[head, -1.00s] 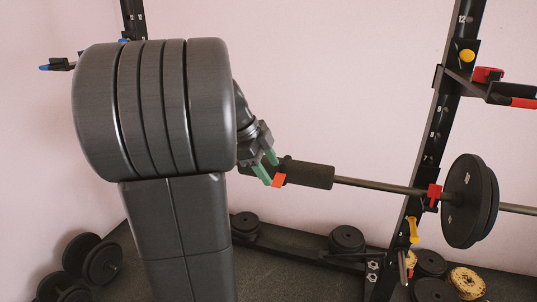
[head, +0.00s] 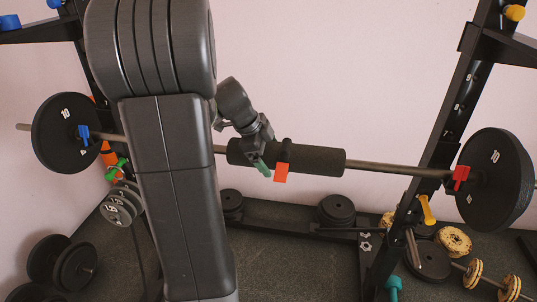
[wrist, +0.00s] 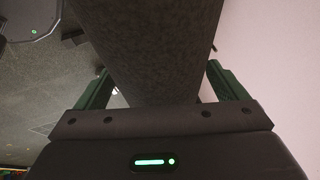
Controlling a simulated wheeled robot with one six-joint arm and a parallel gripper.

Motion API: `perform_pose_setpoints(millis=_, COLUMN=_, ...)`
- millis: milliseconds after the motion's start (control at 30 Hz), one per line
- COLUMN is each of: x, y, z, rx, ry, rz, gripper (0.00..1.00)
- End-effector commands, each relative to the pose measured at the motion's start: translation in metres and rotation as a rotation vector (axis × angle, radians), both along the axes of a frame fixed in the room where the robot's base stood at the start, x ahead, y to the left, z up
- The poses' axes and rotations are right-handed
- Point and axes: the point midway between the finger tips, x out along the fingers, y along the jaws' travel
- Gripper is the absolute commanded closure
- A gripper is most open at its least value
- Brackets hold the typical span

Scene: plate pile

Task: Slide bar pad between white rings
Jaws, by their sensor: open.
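The bar pad (head: 318,161) is a thick dark foam sleeve around the barbell's steel bar (head: 394,168), with a red tag (head: 281,173) hanging at its middle. My gripper (head: 270,160) is at the pad, left of its middle. One green finger shows in front of the pad; the other is hidden in the head view. In the wrist view the pad (wrist: 160,45) runs between the two open green fingers (wrist: 160,88), and I cannot tell whether they touch it. I cannot make out white rings on the bar.
The bar spans rack uprights, with a black plate on the left (head: 66,133) and one on the right (head: 495,181). A red clip (head: 460,178) and blue clip (head: 83,132) sit beside them. Plates and dumbbells (head: 62,262) lie on the floor. My arm hides part of the bar.

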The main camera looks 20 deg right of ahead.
Motion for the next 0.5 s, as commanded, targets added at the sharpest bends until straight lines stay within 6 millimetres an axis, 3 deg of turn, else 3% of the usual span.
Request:
perform_pose_setpoints(millis=333, x=0.0002, y=-0.0015, z=-0.0032, rx=0.000, ry=-0.001, rz=0.001, gripper=0.10)
perform_pose_setpoints(millis=500, x=0.0002, y=-0.0014, z=-0.0030, rx=0.000, ry=-0.001, rz=0.001, gripper=0.43)
